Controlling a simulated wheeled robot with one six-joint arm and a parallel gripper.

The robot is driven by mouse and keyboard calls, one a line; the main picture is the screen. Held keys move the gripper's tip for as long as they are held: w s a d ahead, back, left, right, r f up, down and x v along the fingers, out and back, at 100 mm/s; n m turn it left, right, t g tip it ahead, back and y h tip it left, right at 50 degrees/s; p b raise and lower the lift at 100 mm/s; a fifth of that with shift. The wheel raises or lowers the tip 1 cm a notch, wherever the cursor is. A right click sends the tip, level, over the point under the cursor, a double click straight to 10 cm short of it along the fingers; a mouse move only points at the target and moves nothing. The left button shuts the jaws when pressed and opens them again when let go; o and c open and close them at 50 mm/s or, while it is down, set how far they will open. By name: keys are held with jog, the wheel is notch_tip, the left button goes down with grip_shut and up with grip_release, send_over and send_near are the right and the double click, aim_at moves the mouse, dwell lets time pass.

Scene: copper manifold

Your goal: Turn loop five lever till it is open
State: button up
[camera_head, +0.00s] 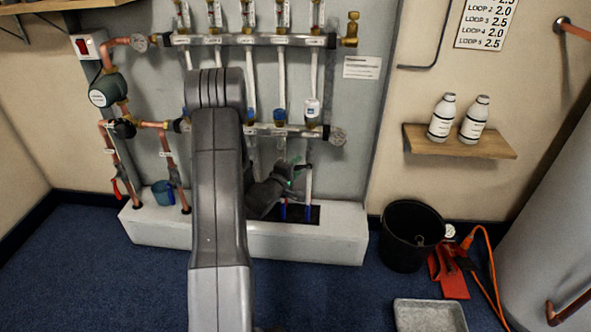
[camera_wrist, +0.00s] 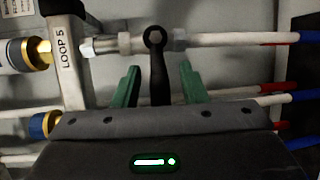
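The loop five lever (camera_wrist: 157,68) is a black handle on a metal valve (camera_wrist: 125,43) beside the manifold bar marked LOOP 5 (camera_wrist: 67,62). In the wrist view the lever stands crosswise to its white pipe. My gripper (camera_wrist: 159,85) has its two green fingers apart, one on each side of the lever, with gaps showing on both sides. The lever's lower end is hidden behind the gripper body. In the head view my gripper (camera_head: 294,174) is low at the right end of the manifold, and the lever is small and dark there.
White pipes with red and blue ends run close by. The lower manifold bar (camera_head: 290,131) is just above my gripper, and the white plinth (camera_head: 330,235) is below. A black bucket (camera_head: 408,237) stands on the floor to the right.

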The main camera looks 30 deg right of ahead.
jog(key=shift+c, duration=0.2)
grip_shut()
